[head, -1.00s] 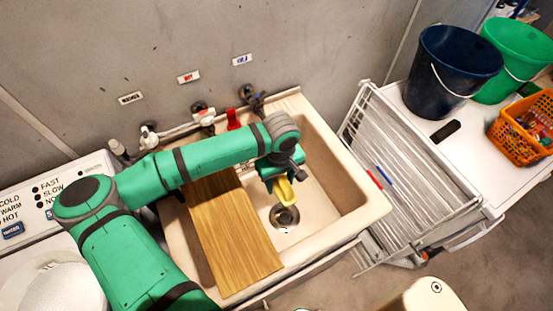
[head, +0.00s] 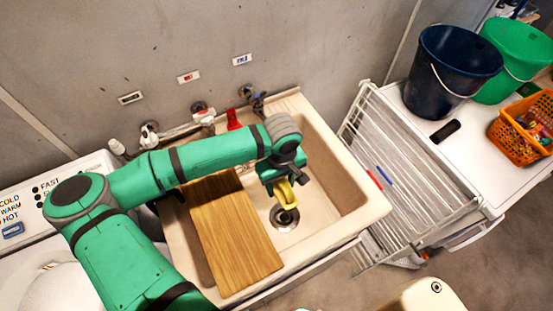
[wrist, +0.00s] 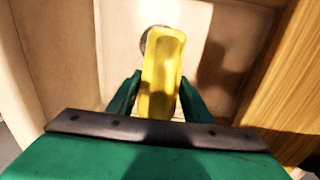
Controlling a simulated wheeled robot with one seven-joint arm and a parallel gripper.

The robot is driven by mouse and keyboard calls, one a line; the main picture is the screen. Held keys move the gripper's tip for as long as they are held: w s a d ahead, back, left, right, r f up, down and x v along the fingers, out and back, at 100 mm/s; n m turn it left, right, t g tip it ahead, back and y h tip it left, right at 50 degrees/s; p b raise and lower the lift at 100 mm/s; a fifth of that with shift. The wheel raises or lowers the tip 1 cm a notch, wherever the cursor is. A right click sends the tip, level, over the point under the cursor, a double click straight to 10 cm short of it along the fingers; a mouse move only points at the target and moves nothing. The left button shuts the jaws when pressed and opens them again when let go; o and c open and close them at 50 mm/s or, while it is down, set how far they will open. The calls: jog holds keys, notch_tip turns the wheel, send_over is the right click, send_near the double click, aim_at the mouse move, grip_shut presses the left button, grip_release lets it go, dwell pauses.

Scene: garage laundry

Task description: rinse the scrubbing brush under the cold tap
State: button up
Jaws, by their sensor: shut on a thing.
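The yellow scrubbing brush (head: 286,194) is held in my gripper (head: 281,178), over the sink basin near the drain (head: 284,217). In the wrist view the brush (wrist: 162,75) stands out lengthwise between the two green fingers of my gripper (wrist: 158,95) and partly covers the drain. Its bristles cannot be made out. The tap with a dark blue handle (head: 259,101) is on the wall behind the sink, below a blue-marked label (head: 242,59). No water stream shows; my arm hides part of the tap area.
A wooden board (head: 238,245) covers the left part of the sink (head: 356,205). A red handle (head: 233,119) and a white-handled tap (head: 148,134) are further left. A white drying rack (head: 405,170) stands right, beside blue (head: 450,75) and green (head: 515,60) buckets and an orange basket (head: 522,130).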

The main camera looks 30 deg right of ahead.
aim_at(280, 183)
jog(key=shift+s+a+r, duration=0.3)
jog(key=shift+s+r, duration=0.4)
jog(key=shift+s, duration=0.1)
jog(key=shift+s+a+r, duration=0.3)
jog(key=shift+s+r, duration=0.4)
jog(key=shift+s, duration=0.1)
